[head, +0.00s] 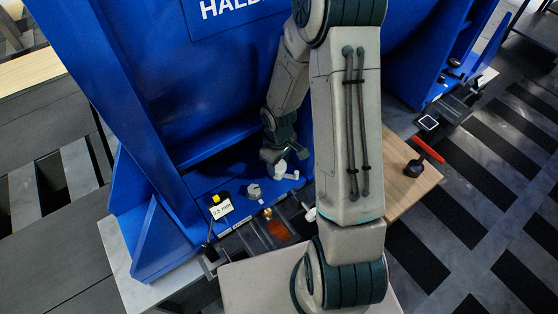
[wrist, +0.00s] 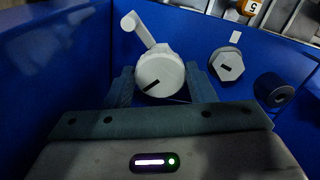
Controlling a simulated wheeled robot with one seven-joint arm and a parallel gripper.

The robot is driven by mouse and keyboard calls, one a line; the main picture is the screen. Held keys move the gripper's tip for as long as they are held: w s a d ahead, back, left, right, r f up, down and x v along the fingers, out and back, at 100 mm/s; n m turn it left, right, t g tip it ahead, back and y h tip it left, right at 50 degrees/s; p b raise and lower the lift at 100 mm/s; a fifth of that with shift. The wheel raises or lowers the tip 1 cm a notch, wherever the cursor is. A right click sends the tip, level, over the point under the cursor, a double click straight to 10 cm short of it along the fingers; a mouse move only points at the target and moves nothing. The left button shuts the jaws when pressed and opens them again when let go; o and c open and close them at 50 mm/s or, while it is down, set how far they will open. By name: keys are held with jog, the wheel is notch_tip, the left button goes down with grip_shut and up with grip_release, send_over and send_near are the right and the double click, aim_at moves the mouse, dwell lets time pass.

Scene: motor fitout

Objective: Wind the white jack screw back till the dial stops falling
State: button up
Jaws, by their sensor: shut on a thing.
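The white jack screw (wrist: 160,73) has a round ridged head with a black mark and a crank arm pointing up and left in the wrist view. My gripper (wrist: 155,88) is shut on its head, one finger on each side. In the head view, my gripper (head: 272,154) reaches down to the white screw (head: 280,168) at the foot of the blue frame. My arm hides part of the area. I cannot make out a dial face with a readable needle in either view.
A card reading 2.5 mm (head: 221,209) stands on the left. Blue walls (head: 130,90) close in around my gripper. A red-handled tool (head: 428,150) lies at right.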

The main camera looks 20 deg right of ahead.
aim_at(279, 165)
jog(key=shift+w+r, duration=0.1)
jog(key=shift+w, duration=0.05)
jog(key=o, duration=1)
notch_tip(279, 165, up, 12)
jog(key=p, duration=0.5)
dwell(1.2)
